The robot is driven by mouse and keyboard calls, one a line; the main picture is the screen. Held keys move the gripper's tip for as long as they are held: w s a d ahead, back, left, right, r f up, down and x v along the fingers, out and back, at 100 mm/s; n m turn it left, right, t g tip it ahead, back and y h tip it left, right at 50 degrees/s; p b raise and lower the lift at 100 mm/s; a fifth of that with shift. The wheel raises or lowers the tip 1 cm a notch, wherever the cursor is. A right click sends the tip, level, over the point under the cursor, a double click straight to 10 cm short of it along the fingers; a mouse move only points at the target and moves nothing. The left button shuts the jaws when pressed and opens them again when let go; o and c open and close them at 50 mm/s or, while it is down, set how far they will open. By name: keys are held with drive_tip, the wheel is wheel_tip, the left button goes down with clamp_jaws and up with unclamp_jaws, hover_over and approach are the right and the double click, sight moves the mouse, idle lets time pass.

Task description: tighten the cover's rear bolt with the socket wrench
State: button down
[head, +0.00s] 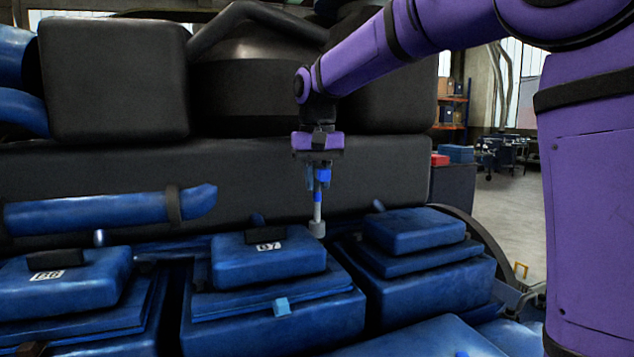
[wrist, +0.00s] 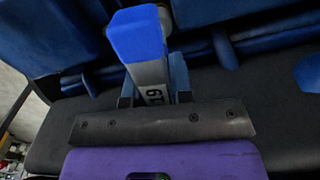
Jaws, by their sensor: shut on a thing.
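My gripper (head: 318,178) points down and is shut on the socket wrench (head: 317,210), a blue-and-grey tool hanging upright with its grey socket lowest. In the wrist view the wrench (wrist: 138,38) shows a blue end and a grey side marked 19. The blue cover marked 67 (head: 268,262) lies just left of and below the socket in the head view. Whether the socket touches anything is unclear.
A cover marked 66 (head: 70,280) sits at left and an unmarked-looking blue cover (head: 415,230) at right. A long black housing (head: 240,180) rises behind them. A blue pipe (head: 110,210) runs along it at left. Open floor (head: 515,215) shows at far right.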

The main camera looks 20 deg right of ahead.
drive_tip(key=n, duration=0.3)
drive_tip(key=shift+n, duration=0.3)
drive_tip(key=n, duration=0.8)
drive_tip(key=shift+n, duration=0.4)
drive_tip(key=n, duration=0.6)
drive_tip(key=shift+n, duration=0.4)
drive_tip(key=n, duration=0.4)
drive_tip(key=shift+n, duration=0.3)
drive_tip(key=n, duration=0.7)
drive_tip(key=shift+n, duration=0.4)
